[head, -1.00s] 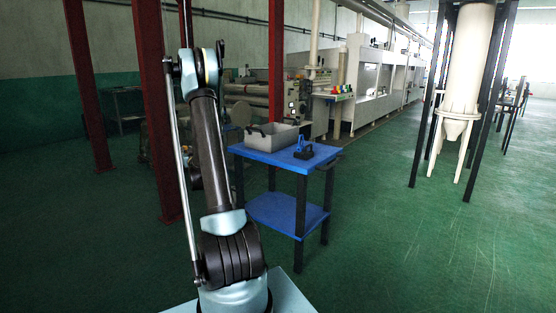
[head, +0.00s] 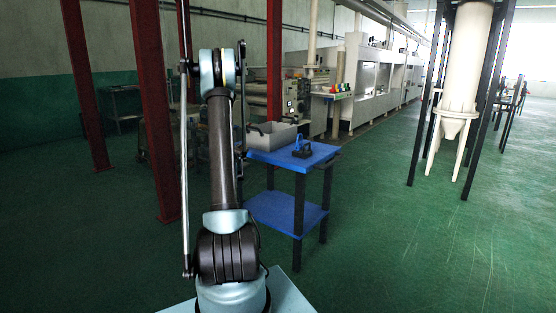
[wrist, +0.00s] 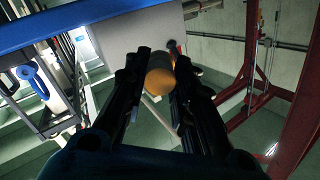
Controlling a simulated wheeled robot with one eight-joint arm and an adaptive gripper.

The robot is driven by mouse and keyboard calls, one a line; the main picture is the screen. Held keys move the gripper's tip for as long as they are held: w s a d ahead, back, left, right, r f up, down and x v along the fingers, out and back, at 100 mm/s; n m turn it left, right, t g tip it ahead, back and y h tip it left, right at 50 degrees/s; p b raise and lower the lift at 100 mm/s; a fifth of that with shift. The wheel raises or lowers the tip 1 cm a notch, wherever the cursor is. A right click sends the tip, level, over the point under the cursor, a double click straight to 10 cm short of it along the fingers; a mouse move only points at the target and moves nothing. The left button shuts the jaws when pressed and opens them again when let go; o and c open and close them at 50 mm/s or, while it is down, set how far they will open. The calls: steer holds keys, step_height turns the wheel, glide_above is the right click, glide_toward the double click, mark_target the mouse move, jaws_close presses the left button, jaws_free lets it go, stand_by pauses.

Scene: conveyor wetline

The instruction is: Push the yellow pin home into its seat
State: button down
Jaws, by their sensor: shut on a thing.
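The yellow pin (wrist: 159,82) shows in the wrist view as a short orange-yellow cylinder with a rounded look. It sits between the black fingers of my gripper (wrist: 158,92), which is shut on it. The pin's far part runs into shade at the fingertips. In the head view my raised arm hides most of the gripper, and the pin cannot be made out there. I cannot pick out the pin's seat in either view.
A blue two-shelf cart (head: 318,152) stands right of my arm. On its top are a grey bin (head: 285,135) and a small blue-and-black tool (head: 303,148). Red posts (head: 153,110) rise at left. Green floor at right is clear up to a white hopper (head: 463,70).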

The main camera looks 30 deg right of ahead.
steer(key=s+d+f+m+g+h, duration=0.2)
steer(key=s+d+m+g+h, duration=0.45)
steer(key=s+d, duration=0.75)
steer(key=shift+w+d+r+m+y, duration=0.1)
steer(key=shift+w+d+m+y, duration=0.3)
steer(key=shift+d, duration=0.6)
steer(key=shift+w+d+f+m+y, duration=0.15)
steer(key=shift+w+d+m, duration=0.4)
steer(key=shift+d, duration=0.45)
steer(key=shift+w+d+r+m+y, duration=0.15)
steer(key=shift+w+d+m+y, duration=0.25)
steer(key=shift+d, duration=0.6)
steer(key=shift+w+d, duration=0.25)
steer(key=shift+d, duration=0.2)
steer(key=shift+s+r, duration=0.1)
steer(key=shift+r, duration=0.05)
steer(key=shift+x, duration=2.5)
steer(key=c, duration=1.3)
jaws_free()
steer(key=shift+s+r, duration=0.15)
steer(key=shift+s, duration=0.05)
